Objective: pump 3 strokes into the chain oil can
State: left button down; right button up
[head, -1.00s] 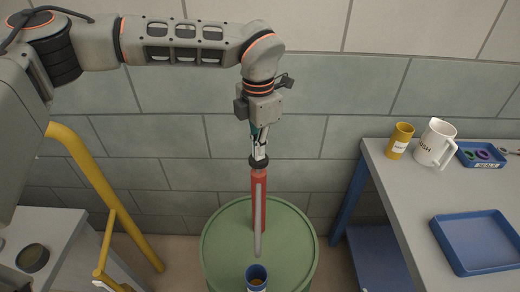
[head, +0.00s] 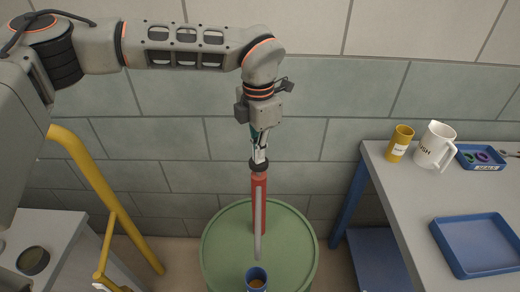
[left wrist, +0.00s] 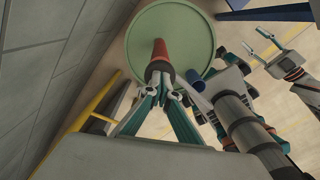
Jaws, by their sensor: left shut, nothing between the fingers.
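A red hand pump (head: 259,205) with a grey spout (head: 257,235) and a black top (head: 258,165) stands upright on a green drum (head: 225,245). A blue can (head: 257,275) with amber contents stands below the spout; its label is cut off. My left gripper (head: 259,157) points down, shut, at the pump's black top and seems to touch it.
A grey table at right (head: 405,205) holds a yellow can (head: 400,143), a white jug (head: 435,145), a blue seals tray (head: 481,157) and an empty blue tray (head: 478,243). A yellow rail (head: 85,175) and a low grey table (head: 62,225) with a dark round dish (head: 33,260) are at left.

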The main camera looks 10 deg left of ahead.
pick_arm(q)
jog(key=shift+r+p, duration=1.55)
jog(key=shift+r, duration=0.9)
jog(key=shift+f, duration=0.3)
jog(key=shift+s+f+b, duration=0.1)
jog(key=shift+f+b, duration=1.7)
jog(key=shift+f, duration=1.15)
jog(key=shift+r, duration=0.15)
jog(key=shift+r+p, duration=1.45)
jog(key=shift+r, duration=0.6)
jog(key=shift+r+p, duration=0.6)
jog(key=shift+r, duration=0.45)
